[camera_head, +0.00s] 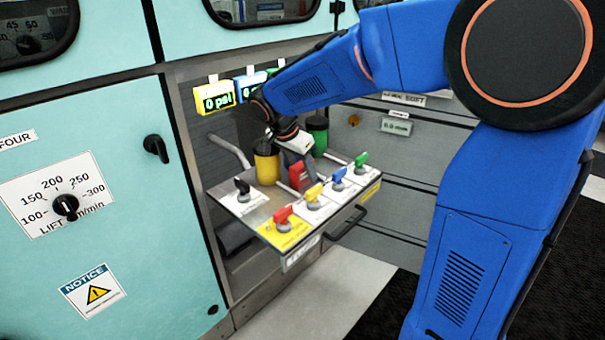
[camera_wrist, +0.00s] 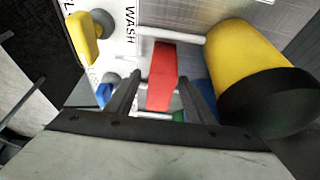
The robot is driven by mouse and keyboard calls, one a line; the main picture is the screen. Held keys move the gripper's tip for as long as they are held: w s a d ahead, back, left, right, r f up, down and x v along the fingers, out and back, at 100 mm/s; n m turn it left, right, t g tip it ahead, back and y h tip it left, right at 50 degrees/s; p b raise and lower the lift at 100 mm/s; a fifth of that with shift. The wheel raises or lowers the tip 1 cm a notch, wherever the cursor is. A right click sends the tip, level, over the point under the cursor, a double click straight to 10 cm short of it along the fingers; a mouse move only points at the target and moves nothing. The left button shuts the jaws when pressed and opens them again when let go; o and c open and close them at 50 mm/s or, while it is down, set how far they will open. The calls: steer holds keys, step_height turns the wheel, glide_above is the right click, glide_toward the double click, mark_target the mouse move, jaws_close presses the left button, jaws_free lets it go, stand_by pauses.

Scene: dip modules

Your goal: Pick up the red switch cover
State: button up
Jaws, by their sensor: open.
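The red switch cover (camera_head: 301,174) stands on the pull-out panel, between a yellow canister and a green one. My gripper (camera_wrist: 160,88) is open, with one dark finger on each side of the cover's near end. I cannot tell whether the fingers touch it. In the head view my gripper (camera_head: 292,146) is above the cover and partly hides its top.
A yellow canister (camera_head: 266,168) with a black lid stands close left of the cover; a green canister (camera_head: 318,140) stands behind it. Several colored knobs, including a yellow one (camera_head: 314,193) and a red one (camera_head: 283,216), line the panel (camera_head: 258,221). Cabinet doors (camera_head: 90,150) flank the left.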

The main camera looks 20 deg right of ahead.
steer(key=shift+f, duration=0.1)
steer(key=c, duration=1.1)
steer(key=shift+c, duration=0.2)
